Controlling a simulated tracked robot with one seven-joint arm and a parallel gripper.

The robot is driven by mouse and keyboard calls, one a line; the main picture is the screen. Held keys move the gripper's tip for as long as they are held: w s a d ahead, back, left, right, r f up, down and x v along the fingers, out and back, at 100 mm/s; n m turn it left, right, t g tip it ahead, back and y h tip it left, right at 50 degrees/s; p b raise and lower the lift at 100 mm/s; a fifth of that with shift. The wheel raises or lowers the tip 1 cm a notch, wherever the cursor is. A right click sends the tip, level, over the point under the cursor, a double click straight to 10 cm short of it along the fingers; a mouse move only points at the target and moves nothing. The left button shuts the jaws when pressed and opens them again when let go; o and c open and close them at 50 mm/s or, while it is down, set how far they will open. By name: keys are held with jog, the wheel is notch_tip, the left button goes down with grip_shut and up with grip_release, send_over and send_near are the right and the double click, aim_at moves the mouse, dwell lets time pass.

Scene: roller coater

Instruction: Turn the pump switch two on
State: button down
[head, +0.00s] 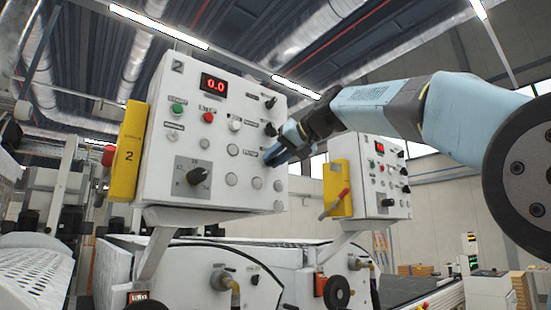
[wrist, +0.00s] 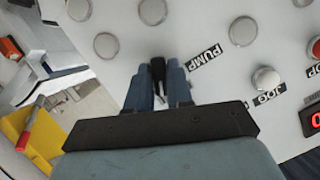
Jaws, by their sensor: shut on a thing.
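The control panel marked 2 (head: 215,135) is a light grey box with a red 0.0 display, buttons and black knobs. My gripper (head: 270,158) reaches its right edge from the right, below two black knobs. In the wrist view my gripper (wrist: 157,80) has its two blue fingers on either side of a small black switch (wrist: 157,66), shut on it. The PUMP label (wrist: 205,58) is beside that switch. The fingers hide part of the switch, and its on or off position cannot be told.
A second panel (head: 372,178) with a yellow box (head: 337,190) stands behind to the right. White machine housings (head: 180,275) lie below. Several round buttons (wrist: 242,31) surround the fingers.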

jog(key=shift+d+m+y, duration=0.1)
jog(key=shift+m+y, duration=0.2)
jog(key=shift+m, duration=0.1)
jog(key=shift+w, duration=0.1)
dwell(0.3)
jog(key=c, duration=1.1)
grip_release()
jog(key=v, duration=1.3)
jog(key=shift+d, duration=0.35)
